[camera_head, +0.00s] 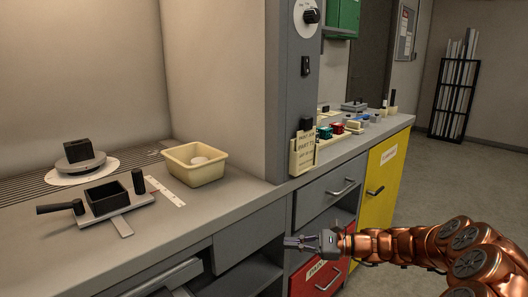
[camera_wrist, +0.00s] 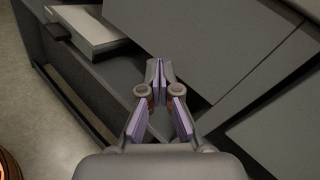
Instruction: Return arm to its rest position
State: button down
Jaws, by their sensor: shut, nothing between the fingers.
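My arm is copper-coloured and reaches in from the right side of the head view, ending in my grey gripper (camera_head: 300,242). The gripper points left, in front of the cabinet fronts and below the worktop edge. In the wrist view my gripper (camera_wrist: 158,68) has its fingertips together with nothing between them. It hangs in front of grey drawer and shelf faces. I cannot tell the exact gap between the gripper and the cabinet.
The grey worktop (camera_head: 235,206) carries a cream tub (camera_head: 194,170), a black square mould (camera_head: 106,199) and a round stand (camera_head: 80,164) with a dark block. Below are a red drawer (camera_head: 318,277) and a yellow cabinet door (camera_head: 381,183). Floor (camera_head: 420,185) at right is clear.

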jog(key=s+a+r+n+g+h+p, duration=0.35)
jog(key=s+r+n+p, duration=0.35)
jog(key=s, duration=0.5)
jog(key=s+a+r+n+g+h+p, duration=0.35)
jog(key=s+r+p, duration=0.25)
jog(key=s+r, duration=0.5)
jog(key=s+d+r+n+t+h+p, duration=0.1)
jog(key=s+d+r+n+h+p, duration=0.1)
jog(key=s+d+p, duration=0.4)
jog(key=s+d+r+n+t+h+p, duration=0.1)
jog(key=s+d+r+h+p, duration=0.4)
jog(key=s+d, duration=0.5)
jog(key=s+n+h+p, duration=0.1)
jog(key=s+h+p, duration=0.1)
jog(key=shift+d+r+n+h, duration=0.15)
jog(key=shift+d+n+h, duration=0.15)
jog(key=shift+d+n, duration=0.1)
